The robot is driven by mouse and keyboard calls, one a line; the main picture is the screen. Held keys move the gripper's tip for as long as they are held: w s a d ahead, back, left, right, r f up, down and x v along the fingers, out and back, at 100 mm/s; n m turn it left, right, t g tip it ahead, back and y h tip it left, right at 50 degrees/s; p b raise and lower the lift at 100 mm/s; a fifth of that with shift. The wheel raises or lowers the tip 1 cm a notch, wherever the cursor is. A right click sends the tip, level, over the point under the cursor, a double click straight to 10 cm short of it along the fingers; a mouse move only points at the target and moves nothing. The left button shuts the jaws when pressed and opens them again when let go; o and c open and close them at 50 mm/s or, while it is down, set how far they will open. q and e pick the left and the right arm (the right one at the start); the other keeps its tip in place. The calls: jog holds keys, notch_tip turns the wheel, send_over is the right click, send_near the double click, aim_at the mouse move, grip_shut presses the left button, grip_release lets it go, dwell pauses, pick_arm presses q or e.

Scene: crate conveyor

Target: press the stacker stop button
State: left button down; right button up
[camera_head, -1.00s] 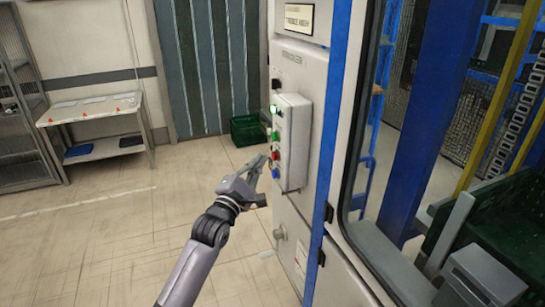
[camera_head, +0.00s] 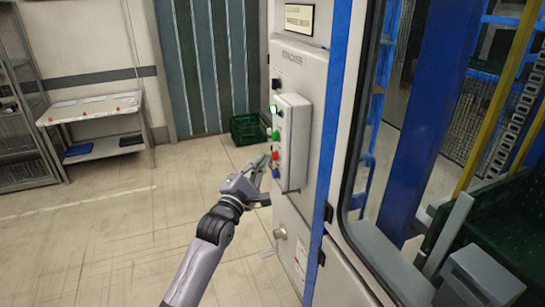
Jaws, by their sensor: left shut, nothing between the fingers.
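The stacker control box (camera_head: 294,143) is a white panel on the side of the machine cabinet, with "STACKER" lettering above it. Its face turns left and carries a lit white-green button (camera_head: 273,109), a green button (camera_head: 275,136), a red button (camera_head: 275,156) and a blue button (camera_head: 275,174) from top to bottom. My left gripper (camera_head: 266,168) is shut and empty. Its fingertips are close to the red button; I cannot tell whether they touch it. My right gripper is not in view.
A green crate (camera_head: 247,131) stands on the floor behind. A table (camera_head: 92,109) and a wire rack (camera_head: 20,120) stand at the left. The cabinet (camera_head: 298,60) and a blue-framed window close off the right. The floor at the left is clear.

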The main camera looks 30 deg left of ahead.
pick_arm(q)
jog(key=shift+w+d, duration=0.3)
dwell(0.5)
jog(key=shift+s+a, duration=0.15)
dwell(0.3)
jog(key=shift+s+a+p, duration=0.35)
jog(key=shift+s+a, duration=0.05)
jog(key=shift+s, duration=0.1)
jog(key=s+a, duration=0.3)
jog(key=shift+s+a, duration=0.15)
jog(key=shift+s, duration=0.25)
jog(key=shift+f, duration=0.1)
dwell(0.7)
